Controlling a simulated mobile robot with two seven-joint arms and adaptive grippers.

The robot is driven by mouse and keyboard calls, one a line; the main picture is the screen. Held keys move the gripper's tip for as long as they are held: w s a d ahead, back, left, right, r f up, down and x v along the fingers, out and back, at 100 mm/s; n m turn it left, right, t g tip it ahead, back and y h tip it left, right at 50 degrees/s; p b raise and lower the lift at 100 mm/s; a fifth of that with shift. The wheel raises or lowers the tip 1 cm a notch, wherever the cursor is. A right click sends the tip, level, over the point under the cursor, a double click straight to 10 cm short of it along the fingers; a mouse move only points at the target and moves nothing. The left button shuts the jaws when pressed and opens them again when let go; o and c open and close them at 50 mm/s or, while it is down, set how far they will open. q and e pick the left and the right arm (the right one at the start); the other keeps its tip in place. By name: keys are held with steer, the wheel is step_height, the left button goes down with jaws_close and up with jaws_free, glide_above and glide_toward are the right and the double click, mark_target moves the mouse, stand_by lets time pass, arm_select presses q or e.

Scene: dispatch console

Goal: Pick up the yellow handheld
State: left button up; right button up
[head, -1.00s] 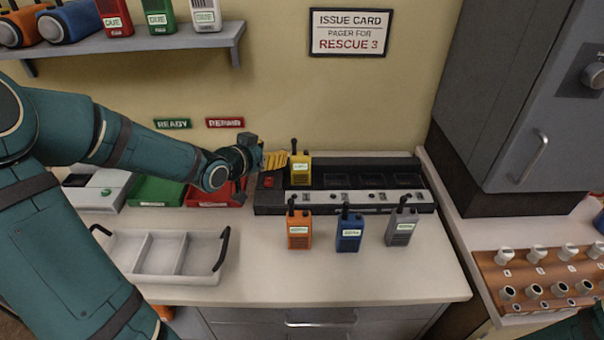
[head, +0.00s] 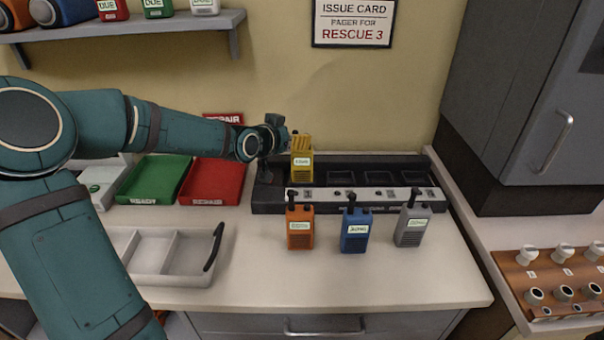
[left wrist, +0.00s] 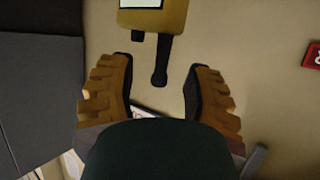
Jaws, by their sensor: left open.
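The yellow handheld (head: 301,170) stands upright in the left part of the dark charging rack (head: 345,209). Its front has a white label. My left gripper (head: 301,143), with ribbed yellow fingers, is at the handheld's top and hides part of it in the head view. In the left wrist view the handheld (left wrist: 152,20) shows at the top edge, its dark antenna reaching between the spread fingers of the gripper (left wrist: 159,88). The fingers are open and appear apart from the antenna. My right gripper is not in view.
Orange (head: 300,228), blue (head: 355,230) and grey (head: 412,226) handhelds stand in front of the rack. Green (head: 153,182) and red (head: 215,184) trays lie left of it. A divided white tray (head: 190,272) is nearer. The counter's front right is clear.

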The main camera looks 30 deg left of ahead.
arm_select(q)
steer(key=shift+b+x, duration=0.45)
steer(key=shift+x, duration=0.4)
jaws_close()
